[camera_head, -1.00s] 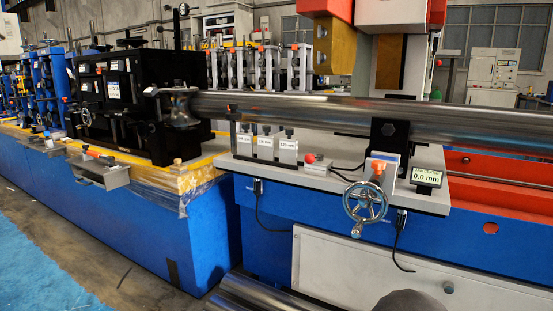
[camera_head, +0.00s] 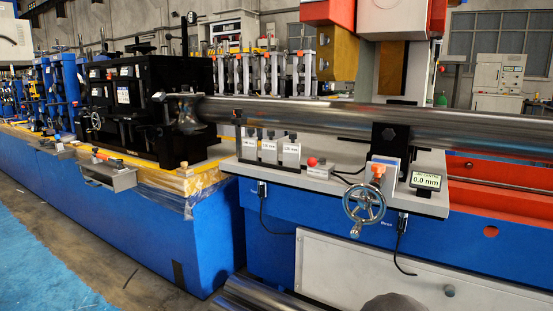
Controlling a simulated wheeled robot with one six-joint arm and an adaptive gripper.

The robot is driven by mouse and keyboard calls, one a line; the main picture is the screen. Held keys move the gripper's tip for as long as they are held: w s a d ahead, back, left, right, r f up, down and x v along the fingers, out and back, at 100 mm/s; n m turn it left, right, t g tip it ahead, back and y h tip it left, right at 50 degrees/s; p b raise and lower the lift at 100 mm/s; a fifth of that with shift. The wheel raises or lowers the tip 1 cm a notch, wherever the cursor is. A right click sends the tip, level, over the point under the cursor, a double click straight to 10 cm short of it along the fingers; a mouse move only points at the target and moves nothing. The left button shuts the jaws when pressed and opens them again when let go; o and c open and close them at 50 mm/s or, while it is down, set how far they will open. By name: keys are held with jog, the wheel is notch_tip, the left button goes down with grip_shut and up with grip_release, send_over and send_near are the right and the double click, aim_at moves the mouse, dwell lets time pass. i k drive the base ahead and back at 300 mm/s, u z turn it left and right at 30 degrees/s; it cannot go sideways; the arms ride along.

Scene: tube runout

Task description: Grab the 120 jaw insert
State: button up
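Three small grey jaw inserts with dark knobs on top and white labels stand in a row on the grey bench top, below the long steel tube (camera_head: 330,116). They are the left insert (camera_head: 248,150), the middle insert (camera_head: 269,153) and the right insert (camera_head: 291,155). The labels are small; the right one seems to read 120 or 1.20 mm, but I cannot be sure. The inserts stand upright, slightly apart. My gripper does not show in this view.
A red button box (camera_head: 315,168) sits right of the inserts. A handwheel (camera_head: 364,203) and a 0.0 mm display (camera_head: 426,181) are on the bench's front edge. A black clamp block (camera_head: 389,140) stands under the tube. The black roll stand (camera_head: 125,108) is at left.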

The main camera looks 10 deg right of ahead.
aim_at(291, 150)
jog(key=u, duration=0.45)
jog(key=k, duration=0.55)
jog(key=u, duration=1.1)
jog(key=i, duration=2.4)
jog(key=z, duration=0.95)
